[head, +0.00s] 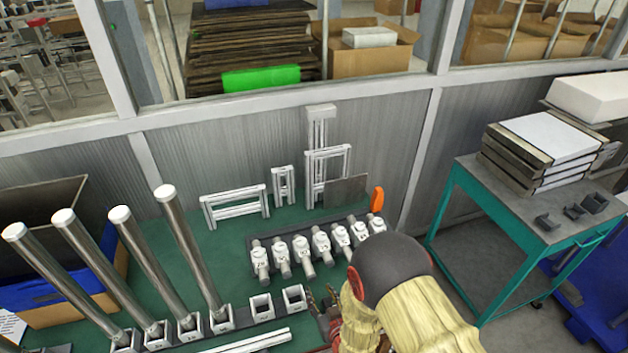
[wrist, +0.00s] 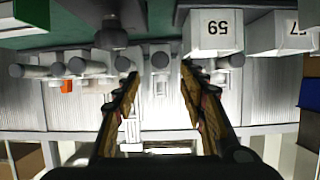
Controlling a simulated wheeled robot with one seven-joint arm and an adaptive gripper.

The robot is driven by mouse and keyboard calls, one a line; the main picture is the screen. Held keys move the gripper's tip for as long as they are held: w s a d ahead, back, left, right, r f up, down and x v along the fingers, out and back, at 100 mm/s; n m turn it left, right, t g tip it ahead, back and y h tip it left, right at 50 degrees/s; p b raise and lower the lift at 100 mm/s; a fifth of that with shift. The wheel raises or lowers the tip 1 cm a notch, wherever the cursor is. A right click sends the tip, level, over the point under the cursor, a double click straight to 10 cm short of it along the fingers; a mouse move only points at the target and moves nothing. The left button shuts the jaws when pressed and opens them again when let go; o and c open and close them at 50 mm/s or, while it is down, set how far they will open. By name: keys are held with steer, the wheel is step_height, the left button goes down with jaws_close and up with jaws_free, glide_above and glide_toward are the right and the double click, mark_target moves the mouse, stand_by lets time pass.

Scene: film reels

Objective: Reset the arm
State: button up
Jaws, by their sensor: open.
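My arm (head: 405,290) reaches in from the lower right in the head view, with a dark round joint and pale yellow links. My gripper (wrist: 158,76) shows in the wrist view with its two brownish fingers spread apart and nothing between them. In the head view the gripper (head: 325,300) is partly hidden by my arm and sits low over the green bench (head: 180,252), just right of two white square sockets (head: 294,297). The wrist view is upside down; a white block marked 59 (wrist: 213,35) stands close to the fingers.
Several tall metal tubes (head: 190,255) stand tilted in white sockets at left. A dark rack (head: 262,243) of several white fittings (head: 301,250) lies behind the gripper. White frames (head: 235,204) lean near the grey wall. A teal cart (head: 480,205) stands right.

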steer(key=w+d+r+m+g+h, duration=0.1)
steer(key=w+d+r, duration=0.15)
steer(key=r, duration=0.45)
steer(key=w+d+r+g, duration=0.1)
steer(key=w+r, duration=0.2)
steer(key=r, duration=0.3)
steer(key=s+d+r+g+h, duration=0.1)
steer(key=s+d+r, duration=0.1)
steer(key=r, duration=0.4)
steer(key=s+d+r, duration=0.2)
steer(key=r, duration=0.3)
steer(key=s+d+r+g, duration=0.1)
steer(key=s+r, duration=0.3)
steer(key=s, duration=0.4)
steer(key=s+d+r+m+g+h+b, duration=0.1)
steer(key=s+d+r, duration=0.3)
steer(key=s, duration=0.4)
steer(key=s+d+r+m+g, duration=0.1)
steer(key=s+d+r+g, duration=0.1)
steer(key=s+r, duration=0.3)
steer(key=s, duration=0.4)
steer(key=shift+d+h, duration=0.3)
steer(key=shift+d, duration=0.05)
steer(key=shift+w, duration=0.1)
